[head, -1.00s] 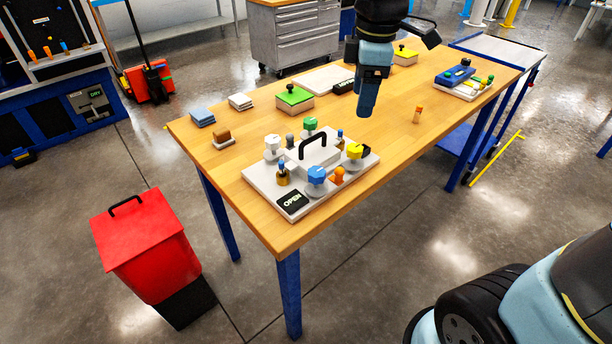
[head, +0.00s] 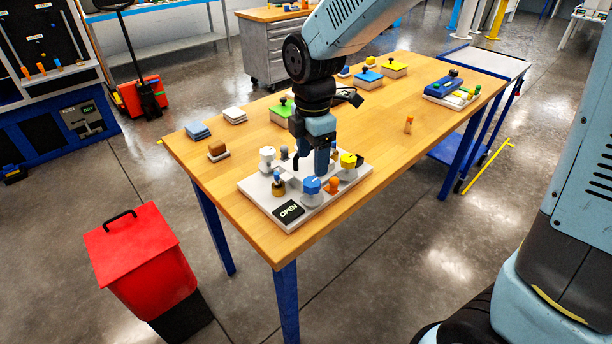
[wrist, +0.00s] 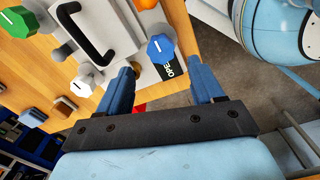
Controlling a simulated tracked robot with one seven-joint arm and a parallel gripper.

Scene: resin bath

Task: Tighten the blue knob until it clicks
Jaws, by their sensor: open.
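The blue knob (head: 312,186) sits at the front of a light grey plate (head: 258,191) on the wooden table. It also shows in the wrist view (wrist: 161,48), with a white mark on its top. My gripper (head: 322,164) points down over the plate, just behind the blue knob in the head view. In the wrist view my gripper (wrist: 160,74) is open, its two blue fingers apart with nothing held between them. The knob appears just beyond the gap between the fingertips, and I see no contact. A black OPEN label (head: 289,211) lies beside the knob.
A yellow knob (head: 349,161), a white knob (head: 267,154) and an orange knob (head: 333,185) stand close by on the plate. A black handle (wrist: 85,30) and a green knob (wrist: 18,18) show in the wrist view. The table's front right is clear.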

